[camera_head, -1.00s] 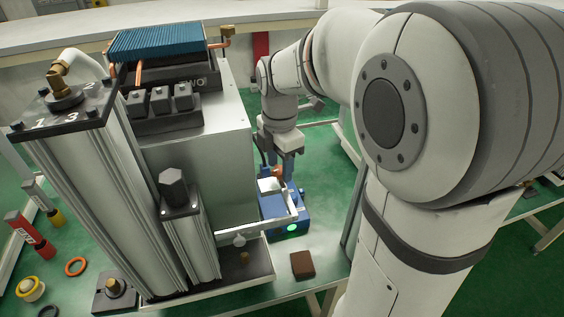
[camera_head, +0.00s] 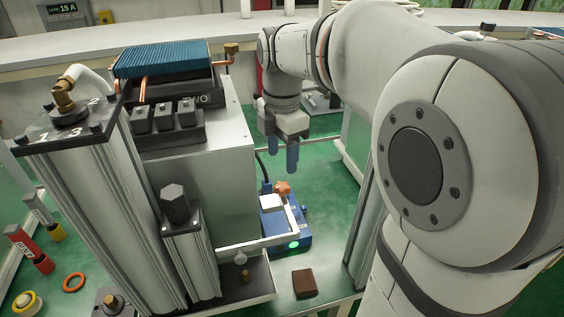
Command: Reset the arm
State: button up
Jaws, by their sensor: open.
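My gripper (camera_head: 284,160) hangs fingers-down at the end of my arm, right of the grey machine housing. Its two blue fingers are apart and nothing shows between them. Below the fingers a blue device (camera_head: 296,240) stands on the bench, with a glowing green light, a white top and an orange knob (camera_head: 282,188). The gripper is above the knob and apart from it.
The tall silver column (camera_head: 110,205) and the grey housing (camera_head: 215,170) stand left of the gripper. A brown block (camera_head: 304,283) lies on the bench in front of the blue device. A red-orange ring (camera_head: 74,282) and a red cylinder (camera_head: 28,248) lie at far left. A metal post (camera_head: 364,225) rises at right.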

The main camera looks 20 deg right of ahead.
jog(key=s+f+m, duration=0.1)
jog(key=s+m, duration=0.1)
jog(key=m, duration=0.1)
jog(key=s+f+m+t, duration=0.1)
jog(key=s+m, duration=0.1)
jog(key=m, duration=0.1)
jog(key=s+f+m, duration=0.1)
jog(key=s+m, duration=0.2)
jog(key=shift+s+d+m, duration=0.1)
jog(key=shift+m, duration=0.3)
jog(key=s+f+m+t, duration=0.2)
jog(key=s+f+m, duration=0.3)
jog(key=m, duration=0.6)
jog(key=shift+s, duration=1.15)
jog(key=shift+d, duration=0.1)
jog(key=shift+c, duration=0.3)
